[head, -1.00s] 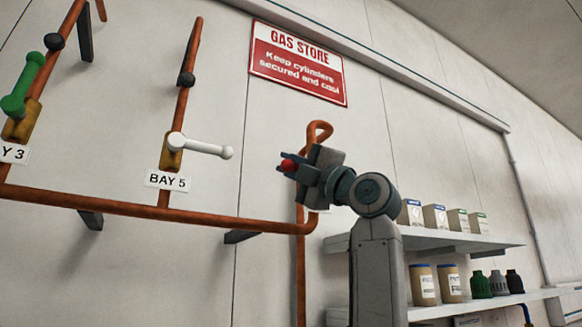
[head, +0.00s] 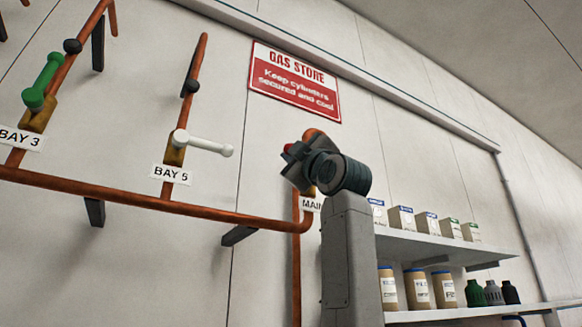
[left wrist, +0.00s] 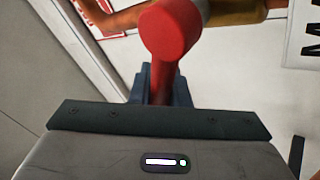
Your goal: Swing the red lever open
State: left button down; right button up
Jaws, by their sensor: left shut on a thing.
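The red lever shows in the left wrist view (left wrist: 170,38), its rounded end toward the camera and its shank between my fingers. In the head view only a small red tip (head: 287,147) shows past the gripper, beside the copper pipe's top bend. My left gripper (head: 293,155) is shut on the lever; its fingers also show in the left wrist view (left wrist: 160,82). The brass valve body (left wrist: 240,10) is partly in view behind the lever. A MAIN label (head: 311,204) is partly hidden by my arm. My right gripper is not in view.
Copper pipes (head: 120,201) run along the wall with a green lever (head: 42,82) at BAY 3 and a white lever (head: 204,144) at BAY 5. Shelves (head: 440,247) with boxes and jars stand right of my arm. A red sign (head: 295,82) hangs above.

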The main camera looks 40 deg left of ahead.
pick_arm(q)
jog(key=shift+r+m+t, duration=0.25)
jog(key=shift+m+t, duration=0.25)
jog(key=shift+m, duration=0.1)
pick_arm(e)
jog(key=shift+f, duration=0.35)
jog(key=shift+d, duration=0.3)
pick_arm(q)
jog(key=c, duration=1.4)
grip_release()
jog(key=shift+s, duration=0.1)
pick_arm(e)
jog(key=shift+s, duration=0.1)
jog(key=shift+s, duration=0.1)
